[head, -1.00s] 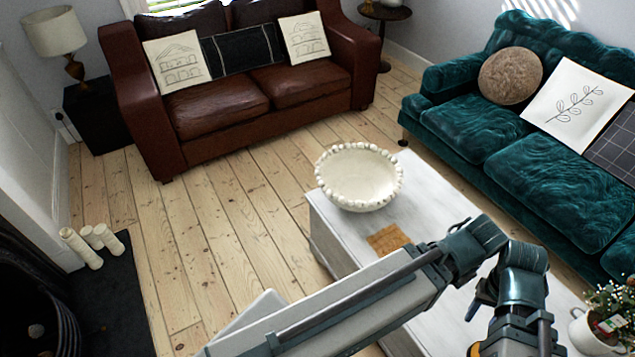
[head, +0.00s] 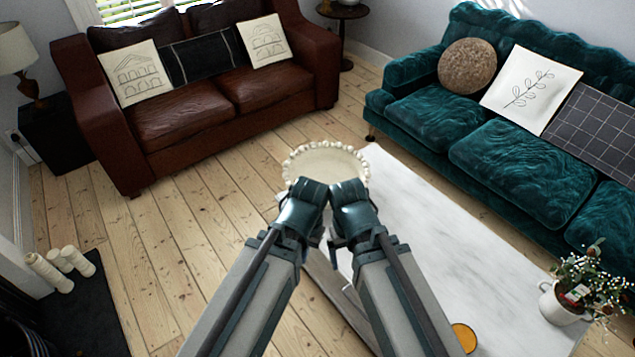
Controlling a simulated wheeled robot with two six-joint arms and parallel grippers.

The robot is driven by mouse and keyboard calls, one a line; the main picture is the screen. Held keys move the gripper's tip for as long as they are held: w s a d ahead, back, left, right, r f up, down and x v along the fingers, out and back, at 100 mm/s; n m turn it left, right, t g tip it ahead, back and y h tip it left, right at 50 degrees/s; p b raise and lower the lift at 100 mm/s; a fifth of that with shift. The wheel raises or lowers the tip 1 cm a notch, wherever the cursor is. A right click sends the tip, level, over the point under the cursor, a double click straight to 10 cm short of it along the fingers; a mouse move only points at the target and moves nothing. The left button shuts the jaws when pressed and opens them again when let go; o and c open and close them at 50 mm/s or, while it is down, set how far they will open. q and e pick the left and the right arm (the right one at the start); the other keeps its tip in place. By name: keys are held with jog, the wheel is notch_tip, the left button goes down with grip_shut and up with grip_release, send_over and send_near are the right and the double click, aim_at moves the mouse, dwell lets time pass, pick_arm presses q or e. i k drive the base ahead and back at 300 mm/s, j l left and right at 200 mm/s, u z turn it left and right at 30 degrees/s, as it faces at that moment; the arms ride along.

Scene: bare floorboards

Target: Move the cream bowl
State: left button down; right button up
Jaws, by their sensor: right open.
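The cream bowl (head: 328,160) has a rim of round beads and stands upright at the far end of the pale coffee table (head: 430,220). I see nothing held.
A potted plant (head: 570,298) and an orange candle or glass (head: 464,337) are on the table's near part. A teal sofa (head: 515,165) runs along its right. A brown leather sofa (head: 180,110) stands behind. Bare floorboards (head: 180,240) lie open to the left.

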aim_at(333, 164)
jog(key=i+j+z, duration=0.2)
jog(key=j+z, duration=0.2)
jog(key=i+j+z, duration=0.15)
jog(key=j+z, duration=0.2)
jog(key=i+j+z, duration=0.1)
jog(key=j+z, duration=0.65)
jog(key=j, duration=0.1)
